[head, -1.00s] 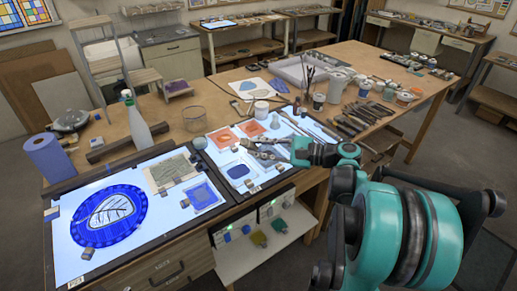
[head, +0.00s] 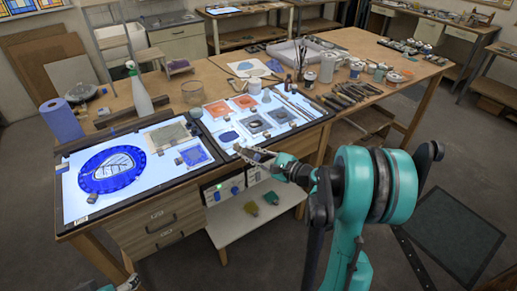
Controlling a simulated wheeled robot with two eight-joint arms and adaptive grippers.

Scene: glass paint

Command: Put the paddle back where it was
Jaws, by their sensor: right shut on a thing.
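My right gripper (head: 252,155) reaches in from the right and is at the front edge of the right-hand light panel (head: 223,152). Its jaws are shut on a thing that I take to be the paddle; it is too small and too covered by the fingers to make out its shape. A dark blue oval patch (head: 228,136) and two orange squares (head: 217,109) lie on this panel, with two grey squares (head: 279,117) beside them. Thin tools (head: 295,104) lie at its right side. My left gripper (head: 130,284) barely shows at the bottom left edge; its jaws are unclear.
Several tools (head: 350,95) and jars crowd the right. An open shelf (head: 240,222) is below.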

